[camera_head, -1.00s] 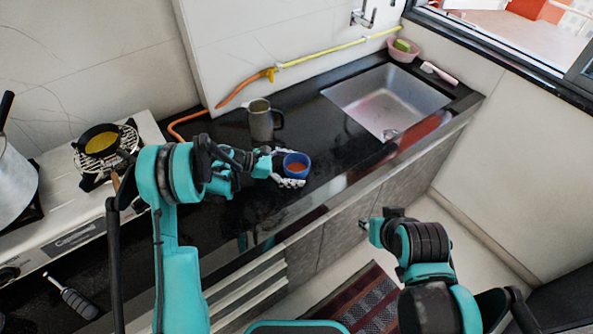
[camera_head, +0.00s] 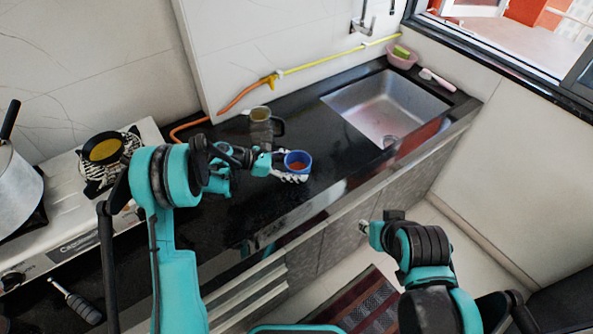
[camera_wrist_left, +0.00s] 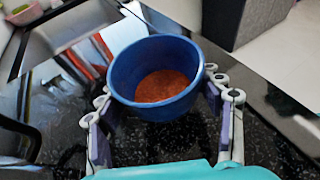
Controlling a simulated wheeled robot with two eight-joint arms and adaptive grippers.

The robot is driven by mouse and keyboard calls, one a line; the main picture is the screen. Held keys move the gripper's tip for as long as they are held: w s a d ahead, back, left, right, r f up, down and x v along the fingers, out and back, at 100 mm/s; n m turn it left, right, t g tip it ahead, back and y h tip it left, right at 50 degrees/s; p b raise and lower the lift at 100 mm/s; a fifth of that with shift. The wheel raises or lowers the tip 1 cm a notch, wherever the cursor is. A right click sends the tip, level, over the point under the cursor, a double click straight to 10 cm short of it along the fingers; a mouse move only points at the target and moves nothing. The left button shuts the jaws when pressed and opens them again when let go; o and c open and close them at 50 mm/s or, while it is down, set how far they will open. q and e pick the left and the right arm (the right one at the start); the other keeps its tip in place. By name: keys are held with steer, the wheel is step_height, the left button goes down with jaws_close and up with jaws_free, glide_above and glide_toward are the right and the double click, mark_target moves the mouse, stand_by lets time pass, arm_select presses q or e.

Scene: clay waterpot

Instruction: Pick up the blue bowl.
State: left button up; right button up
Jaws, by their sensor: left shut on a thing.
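The blue bowl (camera_head: 298,158) has reddish-brown contents and is at the black counter, left of the sink. In the left wrist view the bowl (camera_wrist_left: 152,80) stands upright between the two fingers of my left gripper (camera_wrist_left: 160,110), which is shut on it. In the head view my left gripper (camera_head: 286,168) reaches the bowl from the left, and one finger shows below it. I cannot tell for sure whether the bowl is clear of the counter. My right gripper (camera_head: 366,228) is in front of the counter, away from the bowl; its fingers are too small to read.
A grey-green pot with a dark handle (camera_head: 262,122) stands behind the bowl. The sink (camera_head: 385,103) is to the right, with a pink basin (camera_head: 401,58) beyond it. A stove with a yellow-filled pan (camera_head: 103,149) is at the left. Black counter (camera_head: 340,155) is free right of the bowl.

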arm_select(q)
steer(key=s+d+r+p, duration=0.2)
steer(key=d+r, duration=0.4)
steer(key=d, duration=0.5)
steer(key=shift+d+r+p, duration=0.2)
steer(key=shift+r+p, duration=0.15)
steer(key=shift+p, duration=0.15)
